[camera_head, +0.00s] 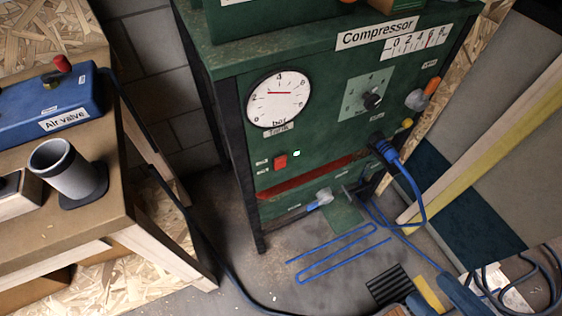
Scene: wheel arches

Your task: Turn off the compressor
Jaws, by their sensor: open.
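The compressor (225,140) is a dark green box-shaped machine on black legs, with a white "Compressor" label on its upper front. A small red switch (280,161) sits low on the left of its front panel, with two tiny labels beside it. A small pale green-white light (297,153) shows just to the right of the switch. The round white tank gauge (279,98) has a red needle pointing to the left. A black knob (372,99) sits on a square grey-green scale to its right.
A workbench (110,215) at left carries a blue "Air valve" box (50,105) and a grey cup-like holder (68,170). A blue hose (416,190) plugs into the compressor's right side. Hoses, a black ribbed piece (388,285) and boards crowd the lower right.

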